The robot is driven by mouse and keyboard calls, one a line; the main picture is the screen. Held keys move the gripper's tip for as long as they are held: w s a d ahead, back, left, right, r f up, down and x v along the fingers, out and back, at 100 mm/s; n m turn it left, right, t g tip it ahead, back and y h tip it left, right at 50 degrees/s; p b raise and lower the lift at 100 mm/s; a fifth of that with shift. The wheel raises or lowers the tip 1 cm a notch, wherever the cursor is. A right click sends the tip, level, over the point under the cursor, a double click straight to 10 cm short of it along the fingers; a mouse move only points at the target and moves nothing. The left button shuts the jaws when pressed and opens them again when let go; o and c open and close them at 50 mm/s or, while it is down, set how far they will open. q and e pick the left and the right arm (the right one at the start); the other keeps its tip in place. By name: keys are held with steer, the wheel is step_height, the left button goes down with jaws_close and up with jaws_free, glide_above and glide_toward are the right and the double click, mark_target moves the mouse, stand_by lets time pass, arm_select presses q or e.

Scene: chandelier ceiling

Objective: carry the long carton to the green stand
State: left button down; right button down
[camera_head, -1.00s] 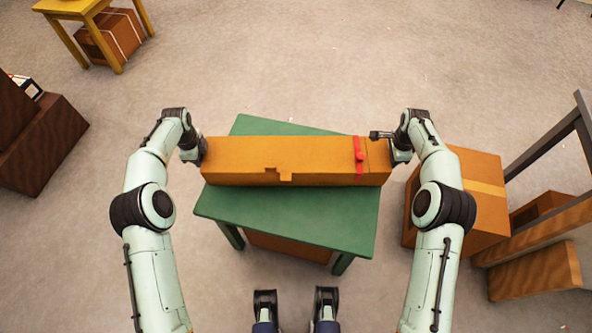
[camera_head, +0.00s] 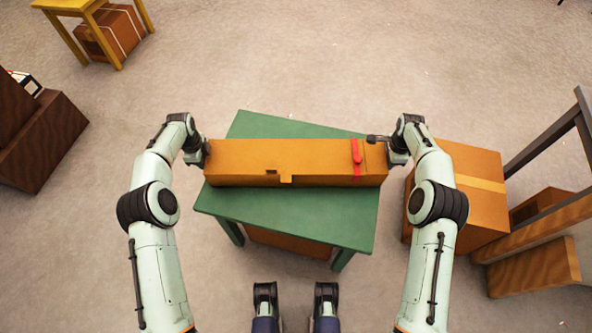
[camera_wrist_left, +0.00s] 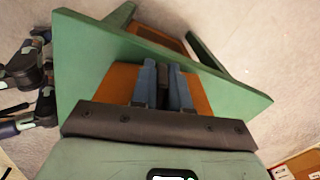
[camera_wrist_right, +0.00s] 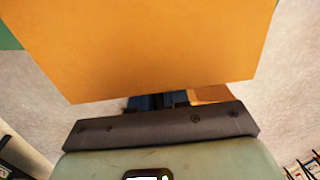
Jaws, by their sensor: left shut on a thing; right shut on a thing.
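The long orange-brown carton (camera_head: 235,165), with a red strap near its right end, lies lengthwise across the green stand (camera_head: 285,217) as seen from above. My left gripper (camera_head: 205,153) is shut on its left end and my right gripper (camera_head: 390,154) on its right end. In the left wrist view the blue fingers (camera_wrist_left: 162,85) stand against the carton (camera_wrist_left: 120,85), with the green top (camera_wrist_left: 90,65) behind. In the right wrist view the carton (camera_wrist_right: 150,45) hides most of the fingers. I cannot tell whether its underside touches the stand.
A large taped carton (camera_head: 470,195) stands on the floor right of the stand, close to my right arm. A dark-framed rack (camera_head: 545,140) is at the right edge. A yellow table (camera_head: 75,40) and brown boxes (camera_head: 45,145) are at left. Floor beyond the stand is clear.

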arm_select(q)
steer(key=shift+f, duration=0.3)
arm_select(e)
steer(key=shift+f, duration=0.25)
arm_select(q)
steer(key=c, duration=1.1)
jaws_free()
steer(key=shift+f, duration=0.1)
arm_select(e)
steer(key=c, duration=1.1)
jaws_free()
steer(key=shift+f, duration=0.1)
arm_select(q)
step_height(320, 180, up, 12)
steer(key=shift+s, duration=0.45)
arm_select(e)
step_height(320, 180, up, 12)
steer(key=shift+s, duration=0.45)
